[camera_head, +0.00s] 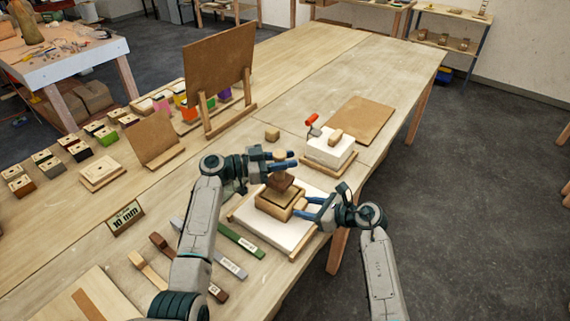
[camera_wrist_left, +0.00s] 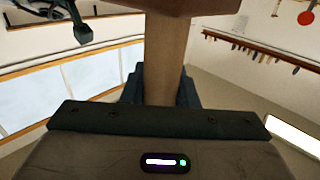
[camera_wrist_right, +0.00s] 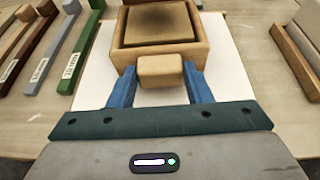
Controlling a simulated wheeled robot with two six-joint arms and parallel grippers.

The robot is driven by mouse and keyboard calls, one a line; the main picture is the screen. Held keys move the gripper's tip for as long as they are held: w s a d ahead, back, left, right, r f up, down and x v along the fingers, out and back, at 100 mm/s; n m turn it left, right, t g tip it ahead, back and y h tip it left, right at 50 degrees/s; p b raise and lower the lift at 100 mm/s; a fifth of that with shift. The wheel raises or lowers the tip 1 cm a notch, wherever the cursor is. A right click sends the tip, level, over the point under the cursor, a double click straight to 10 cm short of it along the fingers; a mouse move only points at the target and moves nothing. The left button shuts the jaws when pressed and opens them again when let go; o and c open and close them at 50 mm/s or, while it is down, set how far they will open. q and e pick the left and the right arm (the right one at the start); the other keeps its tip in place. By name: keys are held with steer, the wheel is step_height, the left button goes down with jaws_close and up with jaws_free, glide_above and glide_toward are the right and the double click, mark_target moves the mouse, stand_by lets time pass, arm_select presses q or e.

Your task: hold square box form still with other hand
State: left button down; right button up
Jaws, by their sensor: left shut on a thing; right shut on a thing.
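The square box form (camera_head: 268,207) is a light wooden frame lying on a white sheet on a board. In the right wrist view, its rim (camera_wrist_right: 118,48) surrounds a brown square with a dark front edge. My right gripper (camera_head: 310,208) is shut on the form's small front tab (camera_wrist_right: 160,70). My left gripper (camera_head: 288,160) is shut on the upright handle of a wooden press (camera_head: 279,182), which also shows in the left wrist view (camera_wrist_left: 167,50). The press stands over the form; whether its base touches what is inside cannot be told.
The white sheet (camera_head: 301,236) has wooden edge strips. Labelled coloured bars (camera_head: 240,241) lie to the left. A white block with a red-handled roller (camera_head: 330,150) stands behind, near a brown board (camera_head: 358,118). The table's far end is clear.

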mark_target(285, 152)
arm_select(q)
steer(key=shift+r, duration=2.15)
arm_select(e)
steer(key=o, duration=1.2)
steer(key=shift+c, duration=0.2)
steer(key=v, duration=1.2)
steer(key=shift+f, duration=0.1)
